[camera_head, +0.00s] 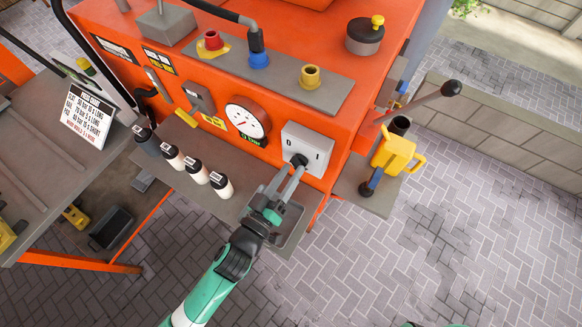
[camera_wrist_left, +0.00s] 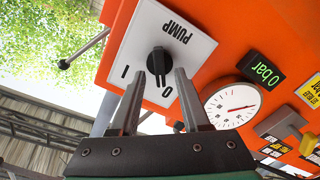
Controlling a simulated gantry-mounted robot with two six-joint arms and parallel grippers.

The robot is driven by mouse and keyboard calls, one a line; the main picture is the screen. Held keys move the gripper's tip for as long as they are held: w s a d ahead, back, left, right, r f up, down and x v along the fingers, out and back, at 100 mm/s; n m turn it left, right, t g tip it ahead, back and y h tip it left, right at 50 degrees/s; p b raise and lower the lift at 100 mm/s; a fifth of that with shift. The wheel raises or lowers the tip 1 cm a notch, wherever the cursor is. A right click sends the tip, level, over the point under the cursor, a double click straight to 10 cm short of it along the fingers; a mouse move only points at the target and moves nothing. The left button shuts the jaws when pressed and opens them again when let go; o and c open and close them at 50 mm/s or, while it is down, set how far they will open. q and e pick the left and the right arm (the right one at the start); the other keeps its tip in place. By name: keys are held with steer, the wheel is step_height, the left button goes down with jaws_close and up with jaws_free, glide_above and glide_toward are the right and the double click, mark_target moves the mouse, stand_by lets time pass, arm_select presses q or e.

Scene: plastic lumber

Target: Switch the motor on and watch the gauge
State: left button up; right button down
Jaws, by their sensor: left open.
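The motor switch is a pale plate (camera_head: 313,150) on the orange machine's front, with a black rotary knob (camera_head: 299,160). In the left wrist view the plate reads PUMP, I and O, and the knob (camera_wrist_left: 158,60) shows at its middle. My left gripper (camera_head: 288,177) is open at the knob; in the left wrist view its fingertips (camera_wrist_left: 157,76) are on either side of it. I cannot tell whether they touch it. The round gauge (camera_head: 247,118) also shows in the left wrist view (camera_wrist_left: 232,105) with a red needle. The green display (camera_wrist_left: 262,70) reads 0 bar. My right gripper is out of view.
Several white bottles (camera_head: 196,169) with black caps stand on the grey shelf left of my arm. A price sign (camera_head: 88,117) stands at left. Paving at right is clear.

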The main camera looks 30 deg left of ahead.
arm_select(q)
steer(key=shift+w, duration=0.5)
jaws_close()
